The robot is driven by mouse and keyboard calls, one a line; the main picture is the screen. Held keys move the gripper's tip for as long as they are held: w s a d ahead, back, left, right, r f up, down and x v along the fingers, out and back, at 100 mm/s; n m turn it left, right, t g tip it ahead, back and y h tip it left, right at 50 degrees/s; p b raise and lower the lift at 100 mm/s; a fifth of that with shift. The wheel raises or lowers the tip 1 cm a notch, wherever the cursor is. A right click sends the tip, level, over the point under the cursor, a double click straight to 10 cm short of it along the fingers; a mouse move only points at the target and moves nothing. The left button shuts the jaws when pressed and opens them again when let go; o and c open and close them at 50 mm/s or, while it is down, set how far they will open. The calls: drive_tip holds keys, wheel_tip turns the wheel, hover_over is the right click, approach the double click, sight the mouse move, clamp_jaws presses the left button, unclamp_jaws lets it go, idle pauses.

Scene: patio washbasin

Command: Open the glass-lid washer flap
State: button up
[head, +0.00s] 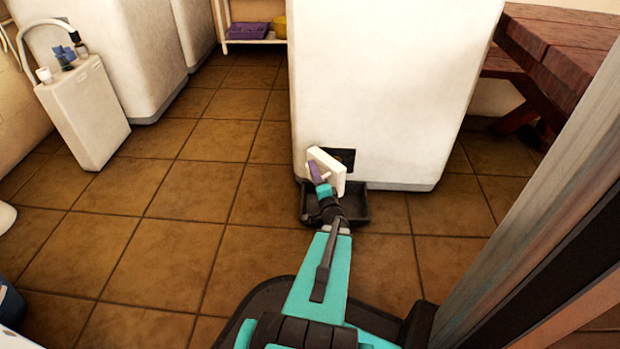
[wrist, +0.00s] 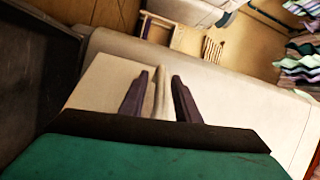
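A white washer (head: 390,80) stands in the middle of the head view; its top is cut off, so I cannot see a glass lid. Low on its front is a dark opening (head: 345,155). A small white flap (head: 330,165) stands out from the front at this opening, tilted, leaving part of the opening uncovered. My gripper (head: 317,171) is at the flap's outer face. In the wrist view, its two purple fingers (wrist: 160,84) stand apart on either side of a pale raised handle (wrist: 160,98) on the flap, with narrow gaps showing. The fingertips' depth is unclear.
A black tray (head: 378,207) lies on the tiled floor below the opening, under my arm. Other white appliances (head: 95,40) stand at the left, with a white container (head: 85,115) before them. A wooden table (head: 560,50) is at the right.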

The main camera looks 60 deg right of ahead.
drive_tip(key=shift+a, duration=0.1)
drive_tip(key=p+v, duration=0.3)
drive_tip(key=v, duration=0.4)
idle(0.4)
drive_tip(key=shift+s+a, duration=0.15)
drive_tip(key=shift+c, duration=0.5)
